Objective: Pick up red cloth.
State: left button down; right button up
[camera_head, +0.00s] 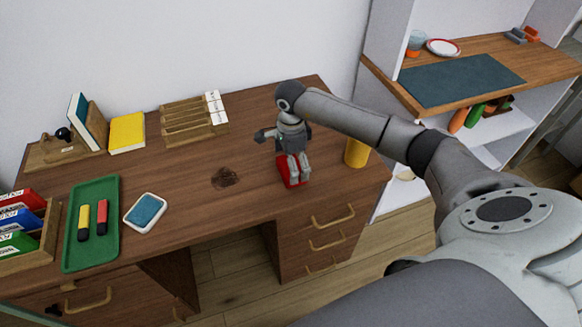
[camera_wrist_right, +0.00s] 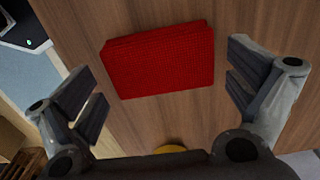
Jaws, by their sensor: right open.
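The red cloth (camera_head: 283,173) lies folded flat on the wooden desk (camera_head: 180,190), towards its right end. In the right wrist view the red cloth (camera_wrist_right: 158,60) shows as a textured rectangle with bare wood around it. My right gripper (camera_head: 293,172) is above the cloth and hides part of it in the head view. In the right wrist view the gripper (camera_wrist_right: 165,95) is open, with one finger to either side of the cloth and nothing between them. My left gripper is not in view.
A yellow cylinder (camera_head: 357,152) stands just right of the cloth. A dark stain (camera_head: 225,178) marks the desk left of it. Further left are a blue-topped white dish (camera_head: 146,212) and a green tray (camera_head: 74,240) with two markers. A wooden rack (camera_head: 190,127) stands behind.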

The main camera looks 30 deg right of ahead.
jog(key=shift+f, duration=0.45)
jog(key=shift+c, duration=0.3)
jog(key=c, duration=0.7)
jog(key=shift+r, duration=0.15)
jog(key=shift+r+b, duration=0.3)
jog(key=shift+r, duration=0.35)
jog(key=s+a+r, duration=0.3)
jog(key=s+a+r+b, duration=0.1)
jog(key=s+a+r, duration=0.2)
jog(key=a+r, duration=0.1)
jog(key=s+a+r+b, duration=0.1)
jog(key=s+a+r, duration=0.2)
jog(key=r, duration=0.1)
jog(key=shift+a+r, duration=0.25)
jog(key=shift+a, duration=0.1)
